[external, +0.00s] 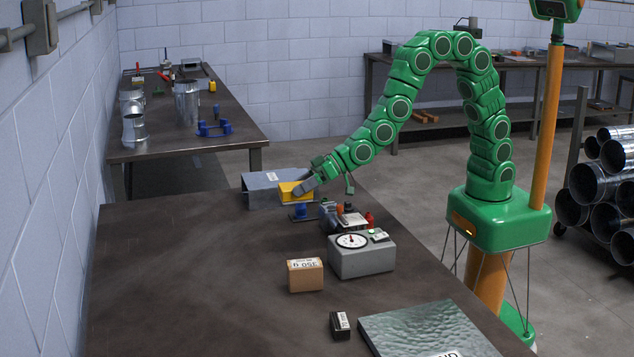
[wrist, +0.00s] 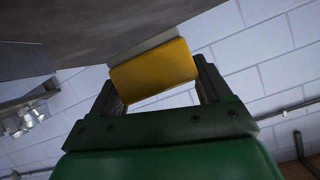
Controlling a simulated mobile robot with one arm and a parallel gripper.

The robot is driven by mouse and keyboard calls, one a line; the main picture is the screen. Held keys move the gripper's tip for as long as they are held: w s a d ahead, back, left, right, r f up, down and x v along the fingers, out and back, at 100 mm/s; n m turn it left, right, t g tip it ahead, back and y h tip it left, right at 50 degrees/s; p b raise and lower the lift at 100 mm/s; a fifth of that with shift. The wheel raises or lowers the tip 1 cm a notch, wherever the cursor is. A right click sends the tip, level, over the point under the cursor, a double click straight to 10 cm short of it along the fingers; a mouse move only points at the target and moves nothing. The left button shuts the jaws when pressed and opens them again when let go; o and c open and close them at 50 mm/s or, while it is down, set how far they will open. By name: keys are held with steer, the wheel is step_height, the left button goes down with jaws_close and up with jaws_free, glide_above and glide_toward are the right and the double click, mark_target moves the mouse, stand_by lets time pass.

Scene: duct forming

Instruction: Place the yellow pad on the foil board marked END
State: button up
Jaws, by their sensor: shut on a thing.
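The yellow pad (external: 292,191) is held in my gripper (external: 308,188), at the far right part of the near table. In the wrist view the yellow pad (wrist: 153,72) sits between the two fingers of my gripper (wrist: 158,85), with a pale layer along its far edge. The foil board (external: 425,330) is a silvery, dimpled sheet at the front right of the table. A white label on it is cut off by the frame's lower edge, with only its last letters showing. The pad is well apart from the board.
A grey open box (external: 262,190) is just behind the pad. A grey gauge box (external: 361,258), a cardboard box (external: 305,275) and a small black block (external: 340,325) stand between pad and board. Small coloured items cluster behind the gauge. The table's left side is clear.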

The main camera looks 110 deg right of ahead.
steer(key=s+a+r+n+g+y, duration=0.1)
steer(key=s+a+n+y, duration=0.2)
steer(key=s+a, duration=0.8)
steer(key=s+a+r+n+g+y, duration=0.15)
steer(key=s+a+n+y, duration=0.35)
steer(key=a, duration=1.2)
steer(key=s+a+n+g+y, duration=0.2)
steer(key=s+a, duration=0.7)
steer(key=a, duration=0.5)
glide_above(434, 323)
steer(key=shift+s+d+f, duration=0.1)
steer(key=shift+f, duration=2.35)
steer(key=shift+s+f, duration=0.1)
steer(key=shift+f, duration=2.3)
steer(key=shift+w+f, duration=0.15)
steer(key=shift+f, duration=1.65)
